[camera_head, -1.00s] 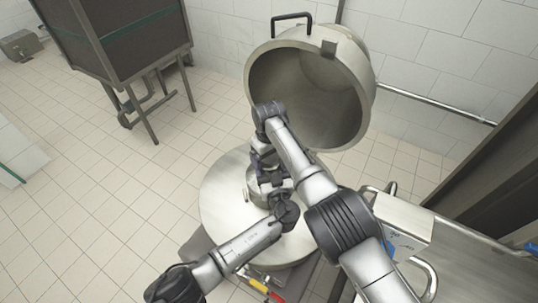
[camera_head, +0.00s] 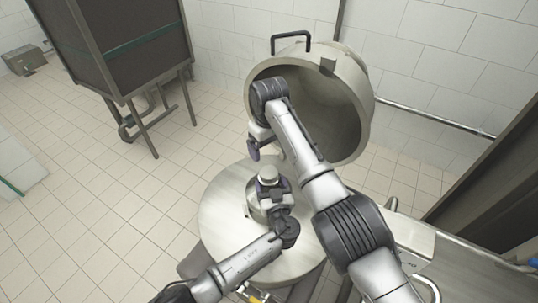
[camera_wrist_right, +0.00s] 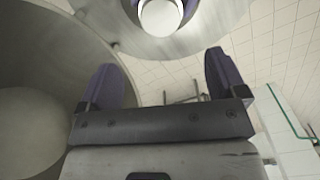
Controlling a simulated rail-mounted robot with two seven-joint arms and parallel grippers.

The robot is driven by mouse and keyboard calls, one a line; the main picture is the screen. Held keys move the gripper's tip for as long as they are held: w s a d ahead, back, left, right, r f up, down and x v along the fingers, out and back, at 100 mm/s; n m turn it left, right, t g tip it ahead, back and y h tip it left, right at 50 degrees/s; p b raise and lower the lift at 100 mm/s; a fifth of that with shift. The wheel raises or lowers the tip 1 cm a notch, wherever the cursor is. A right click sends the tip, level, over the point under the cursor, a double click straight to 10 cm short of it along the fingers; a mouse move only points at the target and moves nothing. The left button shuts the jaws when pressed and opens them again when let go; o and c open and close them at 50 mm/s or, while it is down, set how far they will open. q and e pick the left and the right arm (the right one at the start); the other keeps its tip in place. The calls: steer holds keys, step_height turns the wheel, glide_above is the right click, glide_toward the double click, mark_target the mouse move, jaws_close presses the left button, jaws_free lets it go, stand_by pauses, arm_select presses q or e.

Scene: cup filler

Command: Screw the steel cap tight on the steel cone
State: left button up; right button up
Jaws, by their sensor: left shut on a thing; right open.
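The steel cap (camera_head: 268,173) shows as a bright round top just above my left gripper (camera_head: 268,185). It also shows at the top of the right wrist view (camera_wrist_right: 161,16), with dark purple fingers beside it. My left gripper is shut on what appears to be the steel cone just under the cap; its fingers hide most of the cone, and I cannot tell where cap and cone meet. My right gripper (camera_head: 260,145) is empty, above the cap and apart from it. In the right wrist view its two fingers (camera_wrist_right: 162,80) stand wide open.
A round steel drum top (camera_head: 222,212) lies below the left gripper. A large open steel bowl-shaped lid (camera_head: 340,115) tilts up close behind my right arm. A dark cabinet on legs (camera_head: 115,45) stands at the back left.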

steer(key=shift+r, duration=0.55)
arm_select(q)
steer(key=o, duration=1.7)
steer(key=v, duration=1.3)
steer(key=shift+s+d, duration=0.1)
steer(key=shift+s, duration=0.3)
